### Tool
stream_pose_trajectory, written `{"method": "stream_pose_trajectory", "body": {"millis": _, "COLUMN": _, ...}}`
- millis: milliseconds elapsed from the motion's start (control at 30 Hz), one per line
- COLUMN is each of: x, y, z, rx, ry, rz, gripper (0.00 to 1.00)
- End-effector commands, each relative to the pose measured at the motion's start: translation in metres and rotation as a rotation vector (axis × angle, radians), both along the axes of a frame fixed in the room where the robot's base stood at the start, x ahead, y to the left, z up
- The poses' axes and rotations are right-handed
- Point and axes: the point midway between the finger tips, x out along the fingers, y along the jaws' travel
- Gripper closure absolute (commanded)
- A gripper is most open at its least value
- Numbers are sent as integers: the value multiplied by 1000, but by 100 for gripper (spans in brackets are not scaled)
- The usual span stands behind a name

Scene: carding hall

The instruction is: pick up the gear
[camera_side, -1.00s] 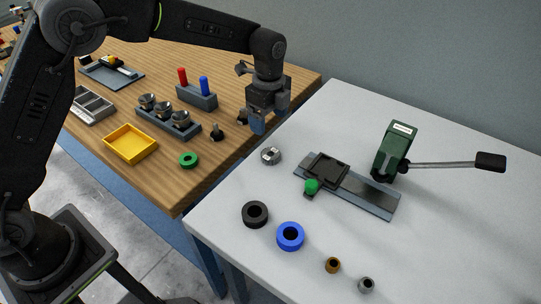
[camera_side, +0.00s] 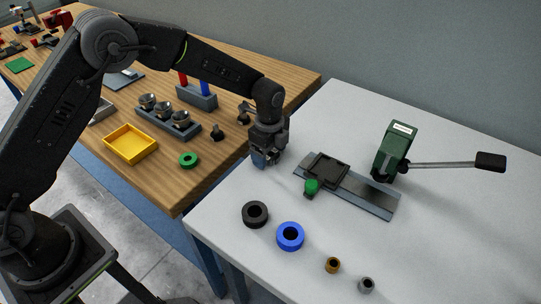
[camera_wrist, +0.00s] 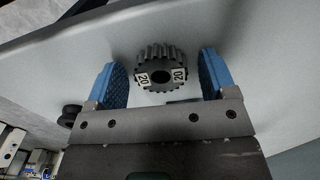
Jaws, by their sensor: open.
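The gear (camera_wrist: 161,68) shows in the wrist view as a dark grey toothed ring with a centre hole and two white labels reading 20. It sits on the white table between the two blue fingers of my gripper (camera_wrist: 160,80), which are open with a gap on each side of it. In the side view my gripper (camera_side: 267,160) points down, low over the left part of the white table. There it hides the gear.
On the white table (camera_side: 450,235) are a black ring (camera_side: 255,222), a blue ring (camera_side: 290,244), a brown bushing (camera_side: 332,265) and a grey bushing (camera_side: 366,285). A dark fixture (camera_side: 328,170) on a plate and a green lever press (camera_side: 391,150) stand right of my gripper.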

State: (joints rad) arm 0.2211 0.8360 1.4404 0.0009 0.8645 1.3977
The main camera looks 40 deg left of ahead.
Motion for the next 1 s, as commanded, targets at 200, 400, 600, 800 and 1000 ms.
{"method": "stream_pose_trajectory", "body": {"millis": 200, "x": 0, "y": 0, "z": 0, "rx": 0, "ry": 0, "rz": 0, "gripper": 34}}
{"method": "stream_pose_trajectory", "body": {"millis": 400, "x": 0, "y": 0, "z": 1, "rx": 0, "ry": 0, "rz": 0, "gripper": 53}}
{"method": "stream_pose_trajectory", "body": {"millis": 600, "x": 0, "y": 0, "z": 1, "rx": 0, "ry": 0, "rz": 0, "gripper": 72}}
{"method": "stream_pose_trajectory", "body": {"millis": 800, "x": 0, "y": 0, "z": 1, "rx": 0, "ry": -1, "rz": 0, "gripper": 80}}
{"method": "stream_pose_trajectory", "body": {"millis": 1000, "x": 1, "y": 0, "z": 4, "rx": -1, "ry": -2, "rz": 0, "gripper": 80}}
